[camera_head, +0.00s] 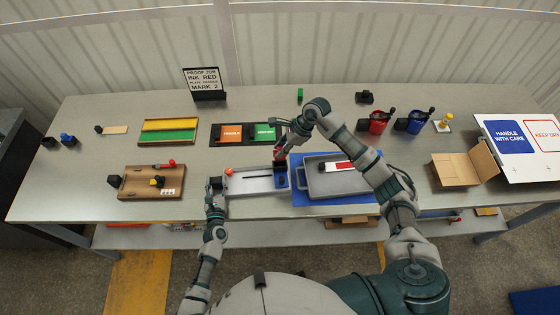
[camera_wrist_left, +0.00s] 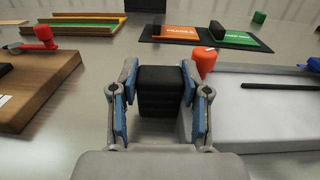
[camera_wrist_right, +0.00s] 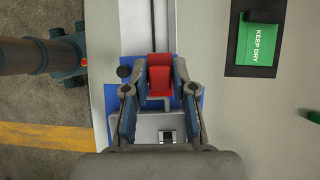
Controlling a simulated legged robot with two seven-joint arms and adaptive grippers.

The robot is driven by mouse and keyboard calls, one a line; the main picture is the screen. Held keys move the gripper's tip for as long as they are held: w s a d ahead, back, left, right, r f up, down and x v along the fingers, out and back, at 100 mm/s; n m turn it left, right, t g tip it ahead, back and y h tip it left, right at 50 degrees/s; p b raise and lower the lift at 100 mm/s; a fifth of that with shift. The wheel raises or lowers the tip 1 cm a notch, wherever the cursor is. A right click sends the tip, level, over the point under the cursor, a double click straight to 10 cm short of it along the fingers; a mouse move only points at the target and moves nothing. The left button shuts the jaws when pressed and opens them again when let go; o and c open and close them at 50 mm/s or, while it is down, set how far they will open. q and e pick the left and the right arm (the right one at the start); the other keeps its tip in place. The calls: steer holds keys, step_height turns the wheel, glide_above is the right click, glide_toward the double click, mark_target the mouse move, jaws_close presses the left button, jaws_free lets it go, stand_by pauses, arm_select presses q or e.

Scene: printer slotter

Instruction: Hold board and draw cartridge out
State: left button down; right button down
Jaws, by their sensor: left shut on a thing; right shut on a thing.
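The pale grey board (camera_head: 250,185) with a dark lengthwise slot lies at the middle front of the table; it also shows in the left wrist view (camera_wrist_left: 260,100). My left gripper (camera_head: 215,186) is shut on the black block (camera_wrist_left: 160,90) at the board's left end. The red cartridge (camera_wrist_right: 160,76) is between the fingers of my right gripper (camera_wrist_right: 160,98), at the board's right end. In the head view my right gripper (camera_head: 280,158) partly hides the cartridge. I cannot tell whether the cartridge is still in the slot.
A grey tray (camera_head: 312,190) with a red-and-white piece stands on a blue mat right of the board. Behind the board is a dark pad (camera_head: 246,141) with orange and green plates. A wooden board (camera_head: 135,188) lies left. Red and blue cups (camera_head: 379,122) stand behind the tray.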

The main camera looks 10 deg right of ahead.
arm_select(q)
steer(key=shift+c, duration=2.3)
jaws_free()
steer(key=s, duration=0.4)
steer(key=s+a, duration=0.1)
steer(key=s, duration=0.7)
steer(key=shift+a+f, duration=0.1)
steer(key=shift+a, duration=0.2)
steer(key=shift+w, duration=0.1)
